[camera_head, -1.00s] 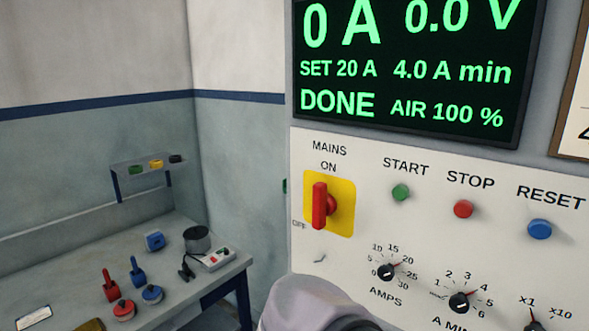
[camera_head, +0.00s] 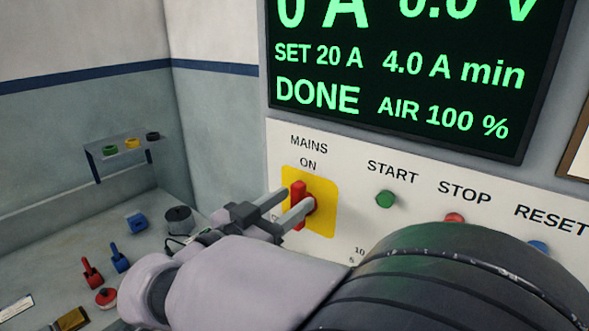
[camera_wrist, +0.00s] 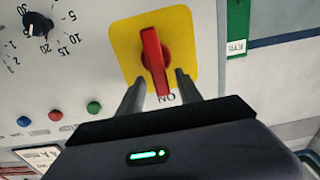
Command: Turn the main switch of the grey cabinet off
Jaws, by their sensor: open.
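The main switch (camera_head: 298,189) is a red lever on a yellow plate (camera_head: 323,213) on the cabinet's pale panel, under the words MAINS and ON. The lever stands upright, with its upper end towards ON. In the wrist view the panel appears upside down, and the red lever (camera_wrist: 152,50) points down at ON. My gripper (camera_head: 298,198) is at the switch with its jaws open, one finger on each side of the lever. In the wrist view my gripper (camera_wrist: 159,78) shows a gap beside the lever on both sides.
The dark display (camera_head: 400,85) above reads DONE and 0 A. START (camera_head: 385,199), STOP (camera_head: 454,218) and RESET buttons are to the right of the switch; my arm partly covers them. A bench (camera_head: 40,265) with small tools stands at the left, below a small shelf (camera_head: 118,146).

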